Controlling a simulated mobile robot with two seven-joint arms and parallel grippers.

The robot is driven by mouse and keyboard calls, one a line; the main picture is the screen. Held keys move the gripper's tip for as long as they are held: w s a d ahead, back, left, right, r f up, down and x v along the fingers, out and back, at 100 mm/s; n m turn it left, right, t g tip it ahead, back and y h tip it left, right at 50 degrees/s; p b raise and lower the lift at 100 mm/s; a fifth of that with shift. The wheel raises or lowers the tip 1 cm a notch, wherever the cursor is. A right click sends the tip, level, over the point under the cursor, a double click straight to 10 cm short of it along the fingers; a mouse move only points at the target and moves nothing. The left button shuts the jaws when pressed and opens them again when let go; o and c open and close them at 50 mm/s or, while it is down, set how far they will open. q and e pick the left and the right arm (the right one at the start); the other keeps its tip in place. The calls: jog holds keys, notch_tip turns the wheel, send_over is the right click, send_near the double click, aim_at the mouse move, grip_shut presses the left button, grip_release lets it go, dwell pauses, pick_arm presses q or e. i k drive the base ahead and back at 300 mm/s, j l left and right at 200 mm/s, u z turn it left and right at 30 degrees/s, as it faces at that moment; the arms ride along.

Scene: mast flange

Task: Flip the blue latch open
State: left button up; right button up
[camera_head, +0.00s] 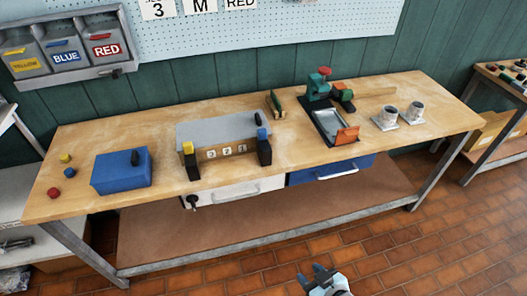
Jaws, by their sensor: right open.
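A wooden box with a grey lid (222,130) stands in the middle of the workbench. Its front carries number tiles. The blue latch (262,134) sits on top of a dark bracket at the box's front right corner. A matching yellow latch (188,147) sits on a dark bracket at the front left corner. At this size I cannot tell whether either latch is flipped. My right gripper (322,278) is open and empty at the bottom edge, above the floor in front of the bench and well away from the blue latch. My left gripper is out of view.
A blue box (121,171) and small coloured pieces lie left on the bench (75,205). A green vise-like device (322,88), a tray with an orange part (328,122) and two cups stand right. A white drawer (235,190) and a blue drawer (330,171) are under the benchtop.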

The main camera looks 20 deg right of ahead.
aim_at(262, 133)
jog(key=i+l+u, duration=0.15)
jog(key=l+u, duration=0.3)
jog(key=l, duration=0.2)
jog(key=l+u, duration=0.45)
jog(key=l, duration=0.2)
